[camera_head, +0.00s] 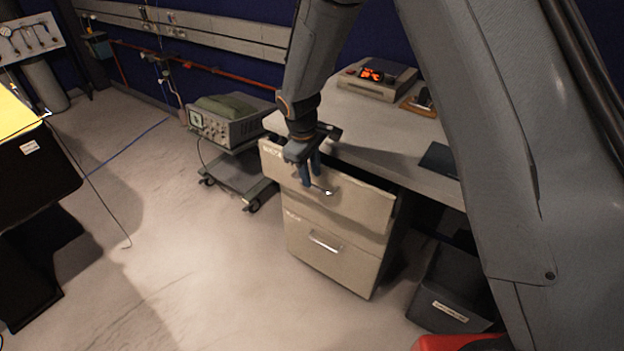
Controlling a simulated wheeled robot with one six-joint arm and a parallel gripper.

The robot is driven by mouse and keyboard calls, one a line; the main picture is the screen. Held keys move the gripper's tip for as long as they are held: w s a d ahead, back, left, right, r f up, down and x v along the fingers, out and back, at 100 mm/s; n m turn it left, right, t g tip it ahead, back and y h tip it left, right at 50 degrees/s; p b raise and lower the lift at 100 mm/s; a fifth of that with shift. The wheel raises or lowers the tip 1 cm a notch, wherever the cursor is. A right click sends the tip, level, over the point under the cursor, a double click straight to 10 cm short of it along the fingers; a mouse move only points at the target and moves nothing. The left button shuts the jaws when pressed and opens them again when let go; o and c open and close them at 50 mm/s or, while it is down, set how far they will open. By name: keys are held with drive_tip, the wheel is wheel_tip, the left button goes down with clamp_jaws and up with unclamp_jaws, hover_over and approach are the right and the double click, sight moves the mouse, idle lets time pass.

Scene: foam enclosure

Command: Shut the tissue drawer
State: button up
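A beige two-drawer unit stands under the desk, with an upper drawer (352,208) and a lower drawer (335,256). The upper drawer's front stands out from the unit, and a dark gap shows at its right edge. The lower drawer looks flush. Each has a small label at its upper left, too small to read, so I cannot tell which one is the tissue drawer. My gripper (311,176) points down at the upper drawer's handle (325,190), its fingers in front of the handle's left part. Whether they touch or grip it is unclear. The drawer's inside is hidden.
The grey desktop (372,130) holds a device with a red display (376,76). A cart (238,175) with an oscilloscope (225,120) stands left of the drawers. A dark bin (452,290) is at lower right. The floor before the drawers is clear.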

drive_tip(key=shift+s+a+r+b, duration=0.1)
drive_tip(key=shift+s+r+b, duration=0.1)
drive_tip(key=shift+r, duration=0.65)
drive_tip(key=shift+s+a+r+b, duration=0.1)
drive_tip(key=shift+r+b, duration=0.05)
drive_tip(key=shift+r, duration=0.7)
drive_tip(key=shift+s+a+r+b, duration=0.1)
drive_tip(key=shift+r+b, duration=0.1)
drive_tip(key=shift+r, duration=0.65)
drive_tip(key=shift+d, duration=0.15)
drive_tip(key=s+d+r+m, duration=0.3)
drive_tip(key=s+d+m, duration=0.2)
drive_tip(key=s+d, duration=0.6)
drive_tip(key=s+d+r+m+y, duration=0.1)
drive_tip(key=s+d+r+m, duration=0.1)
drive_tip(key=s+d+m, duration=0.4)
drive_tip(key=s+d, duration=0.5)
drive_tip(key=shift+r+m+g, duration=0.3)
drive_tip(key=shift+r, duration=0.1)
